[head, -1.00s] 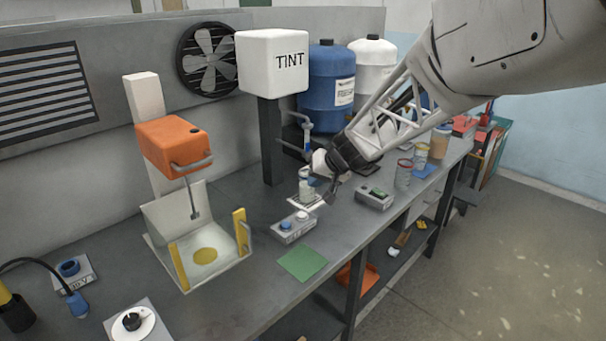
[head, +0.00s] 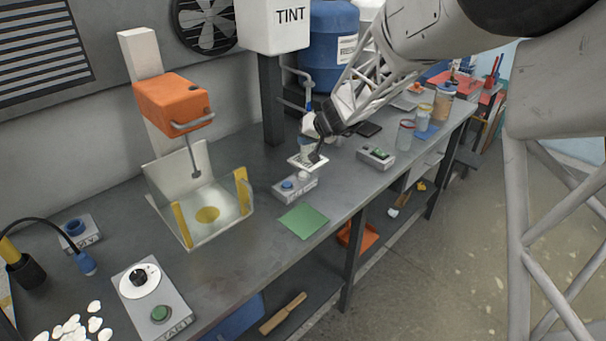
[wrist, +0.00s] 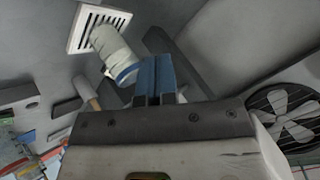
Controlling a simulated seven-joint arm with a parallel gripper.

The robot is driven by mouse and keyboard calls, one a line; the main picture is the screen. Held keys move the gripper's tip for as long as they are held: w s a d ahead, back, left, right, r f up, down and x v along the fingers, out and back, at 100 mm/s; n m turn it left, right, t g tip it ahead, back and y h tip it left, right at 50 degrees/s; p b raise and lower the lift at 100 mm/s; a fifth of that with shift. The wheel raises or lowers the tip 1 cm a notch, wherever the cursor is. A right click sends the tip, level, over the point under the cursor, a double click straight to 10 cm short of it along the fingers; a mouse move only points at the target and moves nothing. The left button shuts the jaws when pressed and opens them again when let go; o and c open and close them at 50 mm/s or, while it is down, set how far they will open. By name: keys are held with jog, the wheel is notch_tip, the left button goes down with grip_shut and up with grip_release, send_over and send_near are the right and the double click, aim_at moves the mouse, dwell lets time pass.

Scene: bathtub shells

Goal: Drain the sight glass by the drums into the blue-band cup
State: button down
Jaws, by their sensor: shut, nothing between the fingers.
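A pale cup with a blue band (wrist: 121,66) stands on a small white grate (wrist: 98,27) in the wrist view. In the head view the cup (head: 307,147) stands upright on the grate (head: 307,162) and is partly hidden by my gripper. My gripper (head: 318,157) is shut and empty, low beside the cup's right side. Its blue-faced fingers (wrist: 155,80) are together in the wrist view; I cannot tell whether they touch the cup. A grey pipe with a blue fitting (head: 309,105) comes down by the blue drum (head: 333,48) above the cup; the sight glass itself is not clear.
A two-knob box (head: 295,187) sits just in front of the grate, and a green-button box (head: 376,157) to its right. Red-banded (head: 405,135) and yellow-banded (head: 424,116) cups stand farther right. The TINT tank's post (head: 271,100) rises to the left.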

aim_at(305, 173)
jog(key=shift+f, duration=0.15)
jog(key=shift+f, duration=4.25)
jog(key=shift+f, duration=0.85)
jog(key=shift+r, duration=0.2)
dwell(1.0)
jog(key=shift+r, duration=0.65)
jog(key=shift+r, duration=0.1)
jog(key=shift+r, duration=2.4)
